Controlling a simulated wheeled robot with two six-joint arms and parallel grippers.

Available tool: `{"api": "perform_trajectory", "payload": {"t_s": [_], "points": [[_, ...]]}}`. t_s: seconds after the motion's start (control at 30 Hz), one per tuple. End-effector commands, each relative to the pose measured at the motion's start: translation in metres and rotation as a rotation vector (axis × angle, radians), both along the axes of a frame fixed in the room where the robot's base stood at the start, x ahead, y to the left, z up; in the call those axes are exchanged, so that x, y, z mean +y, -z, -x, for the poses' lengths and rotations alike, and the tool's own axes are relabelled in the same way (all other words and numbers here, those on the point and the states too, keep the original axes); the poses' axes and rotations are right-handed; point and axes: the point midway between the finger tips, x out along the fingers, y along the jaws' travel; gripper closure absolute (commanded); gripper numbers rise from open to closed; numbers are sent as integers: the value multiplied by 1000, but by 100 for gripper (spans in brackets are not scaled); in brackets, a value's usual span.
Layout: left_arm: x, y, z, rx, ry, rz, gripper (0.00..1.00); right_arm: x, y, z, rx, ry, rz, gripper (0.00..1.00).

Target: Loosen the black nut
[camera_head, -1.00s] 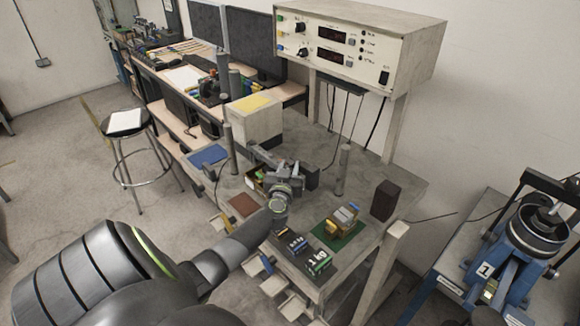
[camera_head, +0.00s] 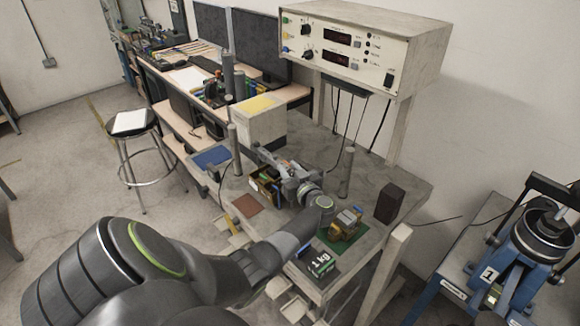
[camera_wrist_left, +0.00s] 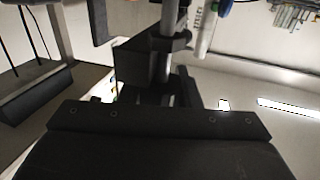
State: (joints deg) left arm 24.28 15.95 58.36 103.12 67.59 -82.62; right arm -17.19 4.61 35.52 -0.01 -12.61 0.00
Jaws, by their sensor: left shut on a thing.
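My left gripper (camera_head: 272,172) is over the middle of the grey workbench (camera_head: 378,232), its arm coming in from the lower left. In the left wrist view the gripper (camera_wrist_left: 160,65) has its dark jaws closed at a grey upright rod (camera_wrist_left: 172,50). The black nut is between the jaws; its outline blends with the dark fingers and is mostly hidden. In the head view the gripper and wrist cover the nut. My right gripper is in neither view.
Grey posts stand left (camera_head: 234,150) and right (camera_head: 345,172) of the gripper. A power supply (camera_head: 350,45) stands above.

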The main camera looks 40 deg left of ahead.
Motion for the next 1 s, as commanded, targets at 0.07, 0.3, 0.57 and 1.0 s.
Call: {"api": "perform_trajectory", "payload": {"t_s": [0.07, 0.3, 0.57, 1.0], "points": [[0, -3, -1, -4, -8, -5, 93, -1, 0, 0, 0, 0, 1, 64], [0, -3, 0, -4, -16, -5, 93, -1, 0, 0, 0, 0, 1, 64], [0, -2, 0, -3, -16, -4, 62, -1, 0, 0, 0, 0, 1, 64], [-2, 0, 1, 0, -15, -1, 48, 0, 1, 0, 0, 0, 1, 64]]}}
